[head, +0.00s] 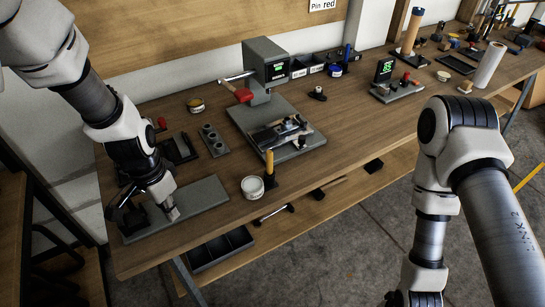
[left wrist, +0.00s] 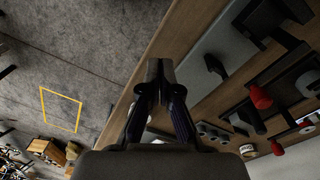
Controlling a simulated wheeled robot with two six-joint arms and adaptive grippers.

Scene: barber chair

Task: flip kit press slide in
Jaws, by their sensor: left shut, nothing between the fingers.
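The press (head: 265,62) is a grey upright block with a small green-lit screen and a red-handled lever (head: 242,94). It stands on a grey base plate (head: 246,118). A dark and metal slide fixture (head: 280,132) lies on that plate, in front of the press column; its exact position along the plate is hard to tell. My left gripper (head: 172,212) points down over a grey flat plate (head: 208,193) at the table's near left. In the left wrist view, its fingertips (left wrist: 155,70) are together and empty. My right arm runs down past the bottom edge, and its gripper is out of frame.
A plate with round holes (head: 213,140) and a dark fixture (head: 180,150) sit behind my left gripper. A white-and-tan tub (head: 253,188) and an orange-handled tool (head: 269,165) stand near the front edge. A second device with a green display (head: 384,70) is farther right.

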